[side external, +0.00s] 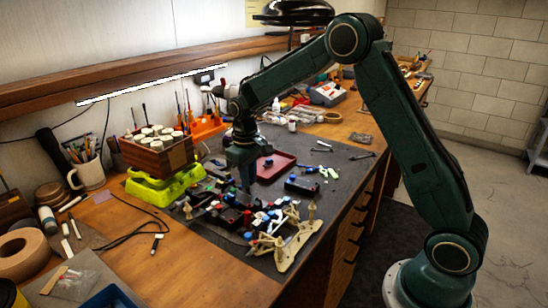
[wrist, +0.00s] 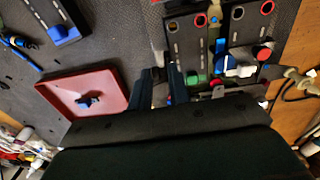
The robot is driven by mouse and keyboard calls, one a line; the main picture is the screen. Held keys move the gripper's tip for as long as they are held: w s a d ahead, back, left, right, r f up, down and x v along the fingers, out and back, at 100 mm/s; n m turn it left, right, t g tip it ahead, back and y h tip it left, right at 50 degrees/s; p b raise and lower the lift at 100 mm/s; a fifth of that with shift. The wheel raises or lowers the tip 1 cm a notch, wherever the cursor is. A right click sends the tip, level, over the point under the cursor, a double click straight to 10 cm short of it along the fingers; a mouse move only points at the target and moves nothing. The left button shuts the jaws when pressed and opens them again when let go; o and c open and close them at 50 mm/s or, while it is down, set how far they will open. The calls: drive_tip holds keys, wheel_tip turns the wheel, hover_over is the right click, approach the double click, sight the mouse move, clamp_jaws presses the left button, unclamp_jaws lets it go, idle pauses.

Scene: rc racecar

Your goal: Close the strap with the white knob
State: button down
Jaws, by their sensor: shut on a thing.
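My gripper (side external: 247,186) points down over the cluster of car parts on the dark mat in the side external view. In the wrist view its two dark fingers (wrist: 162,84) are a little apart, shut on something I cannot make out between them. To their right lie black straps (wrist: 186,45) with coloured knobs. A white knob or block (wrist: 240,66) sits among blue pieces at the right. A green knob (wrist: 196,79) and a red knob (wrist: 264,53) are close by. I cannot tell whether the white-knob strap is open or closed.
A red tray (wrist: 70,84) with a small blue piece lies left of my fingers. A black part with a blue piece (side external: 302,187) lies on the mat. A cream chassis part (side external: 290,245) is at the mat's front edge. A yellow-green stand (side external: 165,183) stands left.

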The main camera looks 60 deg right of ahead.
drive_tip(key=a+h, duration=0.1)
drive_tip(key=h, duration=0.1)
drive_tip(key=a+h, duration=0.1)
drive_tip(key=h, duration=0.1)
drive_tip(key=shift+a+f+h, duration=0.15)
drive_tip(key=shift+a+h, duration=0.2)
drive_tip(key=shift+h, duration=0.7)
drive_tip(key=shift+a+f+h, duration=0.1)
drive_tip(key=shift+a+h, duration=0.2)
drive_tip(key=shift+h, duration=0.75)
drive_tip(key=c, duration=1.4)
unclamp_jaws()
